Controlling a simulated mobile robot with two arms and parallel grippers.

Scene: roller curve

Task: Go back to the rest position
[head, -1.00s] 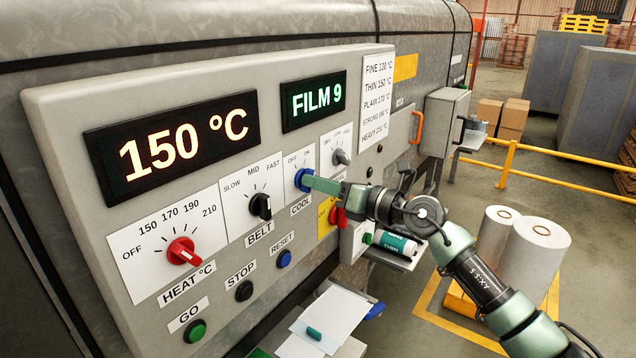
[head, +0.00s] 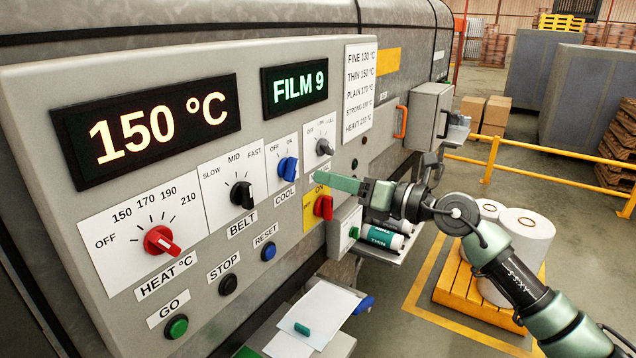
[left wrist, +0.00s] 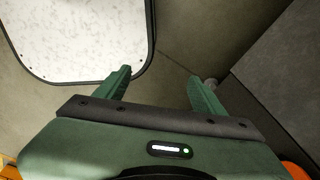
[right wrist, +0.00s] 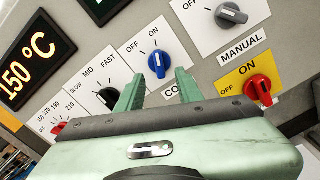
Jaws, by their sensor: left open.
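My right gripper (head: 338,183) is in front of the panel, to the right of the blue COOL knob (head: 287,170), apart from it and empty. In the right wrist view its two fingers (right wrist: 158,88) stand apart below the blue knob (right wrist: 158,64), whose pointer appears turned towards ON. My left gripper shows only in the left wrist view (left wrist: 162,92), with fingers apart and nothing between them. The control panel (head: 75,235) also carries a red HEAT knob (head: 162,241), a black BELT knob (head: 242,195) and a red switch (head: 323,207). Displays read 150 °C and FILM 9.
Below the panel, a shelf (head: 330,335) holds white sheets (head: 313,305). Film rolls (head: 385,240) lie on a bracket under my right gripper. White rolls (head: 525,225) stand on a yellow pallet (head: 455,300) at the right. A yellow rail (head: 560,153) crosses behind. The floor between is open.

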